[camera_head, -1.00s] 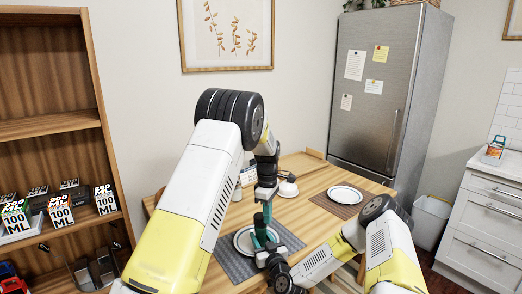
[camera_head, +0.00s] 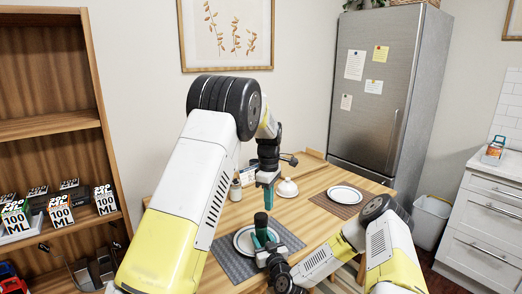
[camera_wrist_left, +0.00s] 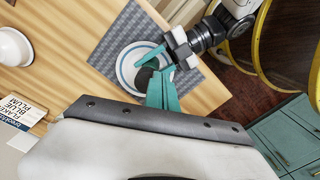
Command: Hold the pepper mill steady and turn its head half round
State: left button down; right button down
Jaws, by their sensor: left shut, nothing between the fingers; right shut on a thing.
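The pepper mill stands upright, with its dark head (camera_head: 261,220) showing above the teal fingers of my right gripper (camera_head: 264,241). The right gripper is shut on the mill's body from the near side, over the plate. My left gripper (camera_head: 268,195) is above the mill, pointing down, with its teal fingers shut and empty. A small gap separates it from the mill's head. In the left wrist view the dark mill (camera_wrist_left: 147,74) appears beside my left fingers, with the right gripper's teal fingers around it. The mill's lower part is mostly hidden.
A white plate (camera_head: 243,240) on a grey mat (camera_head: 230,261) lies under the mill. A second plate (camera_head: 347,195), a white lidded dish (camera_head: 287,188) and a small shaker (camera_head: 235,190) stand on the wooden table. A shelf with boxes stands at the left.

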aim_at(261, 220)
pick_arm(q)
jog(key=shift+w, duration=0.1)
notch_tip(261, 220, down, 6)
jog(key=w+d, duration=0.1)
jog(key=w, duration=0.1)
jog(key=shift+w, duration=0.15)
dwell(0.6)
jog(key=shift+w+a, duration=0.1)
jog(key=shift+a, duration=0.2)
dwell(0.7)
jog(key=shift+s+a, duration=0.2)
jog(key=shift+s, duration=0.15)
jog(key=shift+s+a, duration=0.15)
jog(key=shift+s, duration=0.05)
